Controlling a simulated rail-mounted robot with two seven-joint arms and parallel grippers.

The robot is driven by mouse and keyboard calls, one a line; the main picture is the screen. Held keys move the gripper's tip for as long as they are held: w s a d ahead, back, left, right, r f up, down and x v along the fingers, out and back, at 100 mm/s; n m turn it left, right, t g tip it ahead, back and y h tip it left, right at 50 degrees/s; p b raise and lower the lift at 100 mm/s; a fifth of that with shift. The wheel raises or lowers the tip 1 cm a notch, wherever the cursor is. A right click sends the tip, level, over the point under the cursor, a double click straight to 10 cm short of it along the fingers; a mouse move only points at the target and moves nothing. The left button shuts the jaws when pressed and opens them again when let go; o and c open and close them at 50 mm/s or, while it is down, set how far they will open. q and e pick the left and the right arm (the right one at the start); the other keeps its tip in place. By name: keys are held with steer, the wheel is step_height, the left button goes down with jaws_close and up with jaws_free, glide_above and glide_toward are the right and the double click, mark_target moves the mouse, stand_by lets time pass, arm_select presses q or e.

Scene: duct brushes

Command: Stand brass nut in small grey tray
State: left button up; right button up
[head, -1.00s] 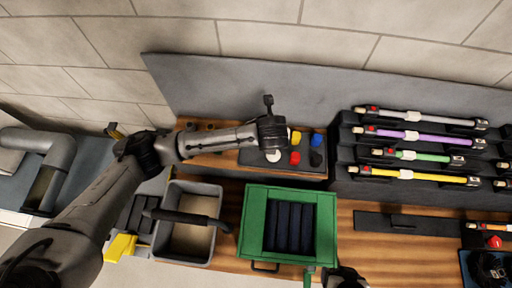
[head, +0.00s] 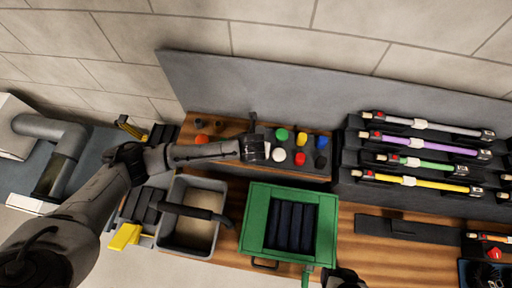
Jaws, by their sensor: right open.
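My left gripper (head: 254,148) is over the wooden shelf, at the left end of a small dark grey tray (head: 318,169) with several coloured round pieces. Its fingers are too small and dark to read. I cannot make out a brass nut for sure. An orange-brown piece (head: 202,139) and small dark brown pieces (head: 219,126) stand on the shelf's left part, left of this gripper. My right gripper (head: 346,277) shows only partly at the bottom edge, right of the green box. It is open, and I see nothing in it.
A green box (head: 327,228) with dark slots stands in front of the shelf. Left of it is a grey bin (head: 216,240) with a black handle across it. A dark rack (head: 400,190) holds several coloured tubes at right. A grey panel (head: 260,85) stands behind.

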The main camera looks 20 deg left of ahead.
arm_select(q)
steer(key=shift+f, duration=0.15)
steer(key=o, duration=1)
steer(key=shift+c, duration=0.2)
steer(key=v, duration=1.2)
steer(key=shift+d, duration=0.1)
